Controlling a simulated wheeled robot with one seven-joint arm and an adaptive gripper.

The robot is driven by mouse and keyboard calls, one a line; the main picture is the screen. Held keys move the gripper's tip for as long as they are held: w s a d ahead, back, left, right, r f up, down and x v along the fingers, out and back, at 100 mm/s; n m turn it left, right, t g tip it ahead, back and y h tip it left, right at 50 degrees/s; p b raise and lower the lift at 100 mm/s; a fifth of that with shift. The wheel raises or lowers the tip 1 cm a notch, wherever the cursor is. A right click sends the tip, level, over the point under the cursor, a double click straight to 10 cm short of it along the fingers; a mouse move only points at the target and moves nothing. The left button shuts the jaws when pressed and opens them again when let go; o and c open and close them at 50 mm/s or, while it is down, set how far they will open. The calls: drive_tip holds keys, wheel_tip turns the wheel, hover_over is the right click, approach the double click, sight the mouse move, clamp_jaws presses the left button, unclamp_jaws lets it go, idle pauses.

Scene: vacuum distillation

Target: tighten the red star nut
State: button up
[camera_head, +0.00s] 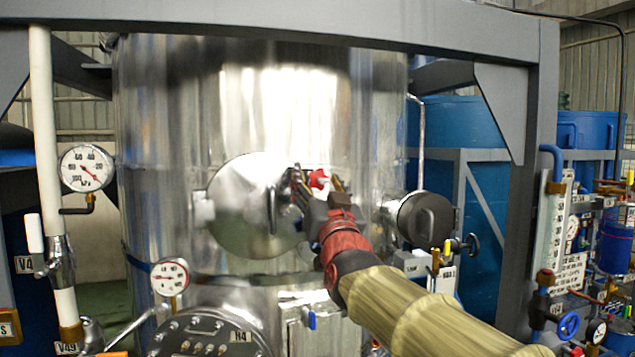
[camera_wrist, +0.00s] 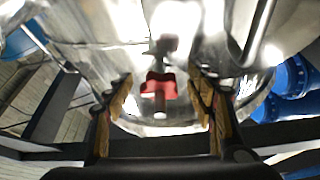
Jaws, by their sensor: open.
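The red star nut (camera_wrist: 160,86) is in the middle of the wrist view, on a metal stud at the steel vessel. It lies between and beyond the two fingers of my gripper (camera_wrist: 158,98), apart from both. In the head view the red star nut (camera_head: 319,179) shows partly, just past my gripper (camera_head: 316,187), by the right side of the round hatch (camera_head: 243,205) on the steel tank (camera_head: 190,120). My gripper is open and empty. My gripper and wrist hide part of the nut and the hatch's right edge in the head view.
A dark round knob-like part (camera_head: 426,218) sticks out right of my wrist. A metal handle (camera_wrist: 257,35) is at upper right in the wrist view. Pressure gauges (camera_head: 87,168) and a grey frame post (camera_head: 540,120) stand to the sides.

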drive_tip(key=v, duration=1.2)
drive_tip(key=shift+a, duration=0.1)
